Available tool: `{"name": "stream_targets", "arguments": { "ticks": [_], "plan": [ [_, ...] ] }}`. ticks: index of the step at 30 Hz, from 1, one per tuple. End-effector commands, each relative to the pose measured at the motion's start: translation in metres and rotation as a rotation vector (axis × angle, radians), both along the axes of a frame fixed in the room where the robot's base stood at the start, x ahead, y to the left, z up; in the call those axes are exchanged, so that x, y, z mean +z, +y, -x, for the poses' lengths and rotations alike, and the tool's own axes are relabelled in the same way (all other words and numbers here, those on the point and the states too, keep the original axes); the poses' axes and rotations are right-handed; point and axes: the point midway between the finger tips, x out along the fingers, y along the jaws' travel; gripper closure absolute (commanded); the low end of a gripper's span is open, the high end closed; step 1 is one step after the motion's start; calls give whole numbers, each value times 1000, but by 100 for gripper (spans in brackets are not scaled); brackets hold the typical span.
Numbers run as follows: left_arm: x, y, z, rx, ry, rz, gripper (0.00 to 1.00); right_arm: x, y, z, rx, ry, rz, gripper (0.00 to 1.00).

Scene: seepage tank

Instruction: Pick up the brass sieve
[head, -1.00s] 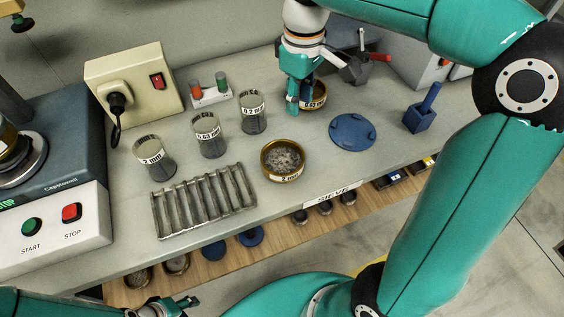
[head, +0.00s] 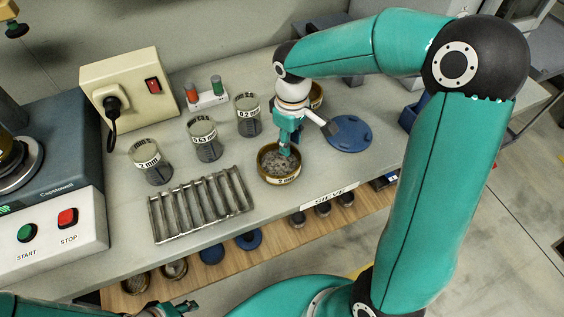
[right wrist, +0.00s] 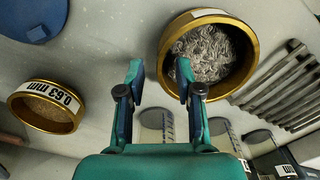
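A brass sieve marked 2 mm (head: 279,180), filled with grey bits, stands upright on the bench; in the right wrist view, the same sieve (right wrist: 246,71) is right of centre. A second brass sieve (head: 316,95), partly hidden by my right arm, stands behind it; its 0.63 mm label shows in the right wrist view (right wrist: 46,122). My right gripper (head: 285,151) is open at the 2 mm sieve's back rim. In the right wrist view, one fingertip overlaps the rim and the other is outside it (right wrist: 160,78); contact is unclear. My left gripper (head: 178,308) is low in the head view, its opening unclear.
A metal slotted rack (head: 201,205) lies left of the sieve. Several labelled beakers (head: 203,138) stand behind the rack. A blue disc (head: 349,134) lies to the right. A shelf (head: 217,268) with more sieves and blue lids runs below the bench edge.

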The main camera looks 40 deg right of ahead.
Motion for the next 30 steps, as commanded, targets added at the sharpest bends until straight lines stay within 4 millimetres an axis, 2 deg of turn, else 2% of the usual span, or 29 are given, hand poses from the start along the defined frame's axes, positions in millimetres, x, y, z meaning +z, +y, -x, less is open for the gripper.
{"name": "stream_targets", "arguments": {
  "ticks": [3,10,16,30],
  "plan": [
    [0,0,0,0,0,0,60,-9,0,0,1,0,0,65],
    [0,0,0,0,0,0,60,-10,0,0,1,-1,1,67],
    [0,0,0,0,0,0,60,-9,0,0,1,-1,1,100],
    [0,0,0,0,0,0,60,-9,0,0,1,-2,0,100]
  ]
}}
